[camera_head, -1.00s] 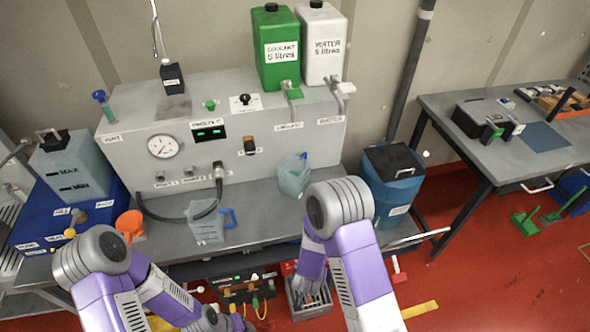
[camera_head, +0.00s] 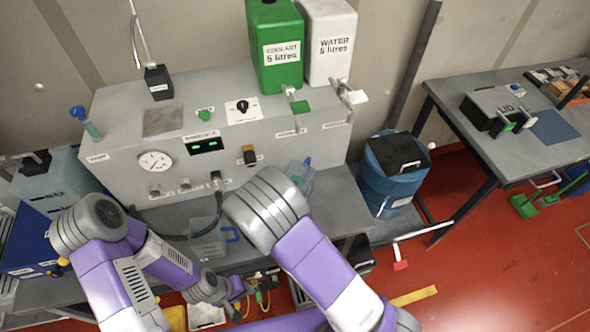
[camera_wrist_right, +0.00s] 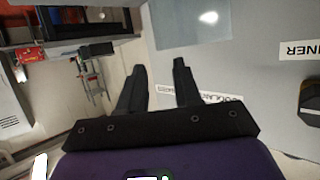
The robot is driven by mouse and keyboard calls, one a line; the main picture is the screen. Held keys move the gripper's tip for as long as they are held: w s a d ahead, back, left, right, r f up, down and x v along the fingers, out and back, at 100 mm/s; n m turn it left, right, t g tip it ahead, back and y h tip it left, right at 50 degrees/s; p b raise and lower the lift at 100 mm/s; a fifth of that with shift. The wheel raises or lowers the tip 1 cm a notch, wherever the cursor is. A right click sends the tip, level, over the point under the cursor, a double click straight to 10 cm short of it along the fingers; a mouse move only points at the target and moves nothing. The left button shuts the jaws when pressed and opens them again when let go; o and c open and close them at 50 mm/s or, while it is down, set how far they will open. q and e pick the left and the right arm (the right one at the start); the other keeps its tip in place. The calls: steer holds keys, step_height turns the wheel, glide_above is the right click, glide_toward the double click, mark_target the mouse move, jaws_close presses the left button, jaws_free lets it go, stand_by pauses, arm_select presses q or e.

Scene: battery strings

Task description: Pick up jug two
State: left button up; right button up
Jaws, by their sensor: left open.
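Two small translucent jugs stand on the bench in the head view. One, with a blue handle, is the left jug (camera_head: 204,233); the other is the right jug (camera_head: 301,178), partly hidden behind my right arm. I cannot read which is jug two. My left gripper (camera_head: 238,288) is low at the bench's front edge, below the left jug; its fingers are small and hard to make out. My right gripper is hidden in the head view. In the right wrist view, the right gripper (camera_wrist_right: 160,68) has its fingers apart, nothing between them, near a grey labelled surface.
A grey rig (camera_head: 130,130) with gauge and switches fills the back of the bench. A green coolant container (camera_head: 275,80) and a white water container (camera_head: 330,70) stand on it. A hose (camera_head: 208,222) loops beside the left jug. A blue bin (camera_head: 392,185) stands right.

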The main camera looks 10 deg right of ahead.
steer(key=x, duration=0.7)
steer(key=shift+w+d+f, duration=0.1)
steer(key=shift+w+d, duration=0.05)
steer(key=shift+d, duration=0.05)
jaws_close()
stand_by(1.2)
